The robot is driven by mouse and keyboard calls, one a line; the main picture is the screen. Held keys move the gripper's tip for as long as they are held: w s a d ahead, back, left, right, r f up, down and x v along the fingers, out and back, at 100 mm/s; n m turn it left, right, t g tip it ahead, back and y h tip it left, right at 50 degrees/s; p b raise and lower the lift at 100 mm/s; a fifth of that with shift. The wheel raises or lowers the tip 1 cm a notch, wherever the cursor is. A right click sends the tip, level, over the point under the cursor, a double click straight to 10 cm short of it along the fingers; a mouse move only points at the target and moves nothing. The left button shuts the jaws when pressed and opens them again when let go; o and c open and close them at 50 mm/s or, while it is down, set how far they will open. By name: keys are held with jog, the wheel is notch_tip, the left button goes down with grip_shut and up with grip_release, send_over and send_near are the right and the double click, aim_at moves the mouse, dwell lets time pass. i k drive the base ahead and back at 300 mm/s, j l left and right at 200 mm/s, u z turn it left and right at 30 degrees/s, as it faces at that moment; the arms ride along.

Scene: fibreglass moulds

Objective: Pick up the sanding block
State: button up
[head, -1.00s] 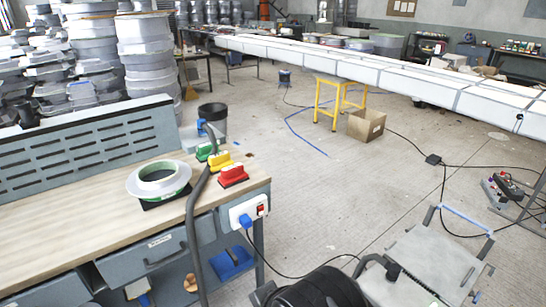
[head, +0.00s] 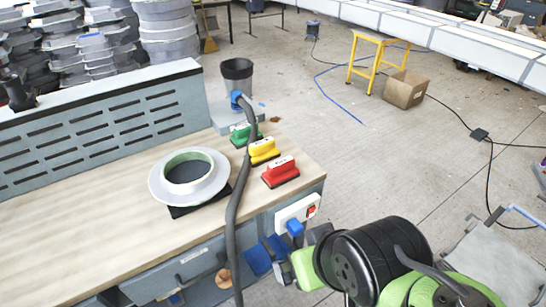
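Three sanding blocks stand in a row near the right end of the wooden bench top: a green one (head: 244,135) at the back, a yellow one (head: 264,151) in the middle and a red one (head: 281,172) nearest the corner. The task does not say which block is meant. A dark hose (head: 240,190) passes close to the left of the yellow block. My gripper (head: 300,260) is at the lower right, beside the bench and lower in the picture than the blocks, touching none of them. Its fingers are partly hidden and blend with the bench front.
The workbench (head: 90,225) has a slotted back panel (head: 110,120). A white flanged ring mould (head: 190,178) sits left of the blocks. A socket box (head: 297,213) is on the bench end.

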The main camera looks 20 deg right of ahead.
aim_at(279, 173)
jog(key=i+l+u, duration=0.2)
jog(key=u, duration=0.25)
jog(key=i+l+u, duration=0.15)
jog(key=u, duration=0.25)
jog(key=i+l+u, duration=0.1)
jog(key=l+u, duration=0.55)
jog(key=u, duration=0.15)
jog(key=l+u, duration=0.2)
jog(key=u, duration=0.2)
jog(key=k, duration=0.05)
